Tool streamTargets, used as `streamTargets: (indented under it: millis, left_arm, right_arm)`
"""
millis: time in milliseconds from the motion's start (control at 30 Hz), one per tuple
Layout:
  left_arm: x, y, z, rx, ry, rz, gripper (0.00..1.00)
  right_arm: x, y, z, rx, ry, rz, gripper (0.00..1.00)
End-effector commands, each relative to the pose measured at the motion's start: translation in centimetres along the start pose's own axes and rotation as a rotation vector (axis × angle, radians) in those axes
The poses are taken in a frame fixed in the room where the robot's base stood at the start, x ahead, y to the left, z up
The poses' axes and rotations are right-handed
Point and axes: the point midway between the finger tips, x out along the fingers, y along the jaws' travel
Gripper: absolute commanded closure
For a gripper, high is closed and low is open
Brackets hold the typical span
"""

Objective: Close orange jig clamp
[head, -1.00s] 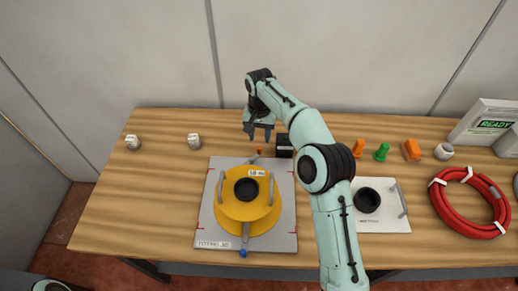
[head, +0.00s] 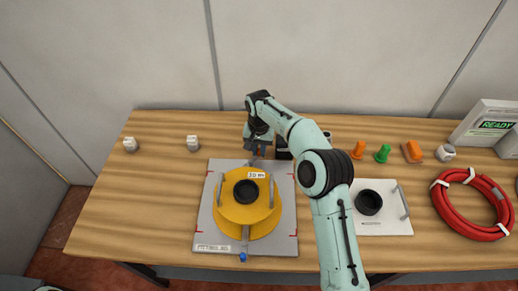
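The jig is a grey plate (head: 285,240) on the table, carrying a round yellow part (head: 236,212) with a black hub (head: 246,190). A small label on the yellow part is hard to read. A blue-tipped lever (head: 243,257) is at the jig's front edge. The orange clamp, seen earlier at the jig's back edge, is now hidden by my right gripper. My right gripper (head: 256,152) points down at that spot, its two dark fingers apart. Contact with the clamp cannot be made out. My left gripper is out of view.
A dark block (head: 283,148) stands close right of my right gripper. A white plate (head: 388,225) with a black ring (head: 368,202), orange and green pieces (head: 382,154) and a red hose coil (head: 440,213) lie to the right. Two small white pieces (head: 192,143) stand left; the left table is mostly clear.

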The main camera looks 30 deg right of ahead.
Motion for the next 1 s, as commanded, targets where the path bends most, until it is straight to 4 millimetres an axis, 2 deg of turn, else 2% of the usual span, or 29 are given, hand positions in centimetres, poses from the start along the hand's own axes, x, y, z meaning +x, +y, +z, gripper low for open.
streamTargets:
  millis: [167,367,800,1000]
  left_arm:
    - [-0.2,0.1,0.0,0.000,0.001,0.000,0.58]
    - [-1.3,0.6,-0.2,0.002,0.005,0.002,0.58]
    - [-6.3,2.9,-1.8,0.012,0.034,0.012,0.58]
    - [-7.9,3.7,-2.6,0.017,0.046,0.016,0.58]
  right_arm:
    - [-0.1,-0.1,0.0,-0.009,0.000,0.000,1.00]
    - [-0.3,-0.3,-0.2,-0.069,-0.001,0.000,1.00]
    - [-0.6,-1.7,-0.8,-0.402,0.001,-0.001,1.00]
    - [-0.4,-2.4,-0.8,-0.551,0.001,-0.001,1.00]
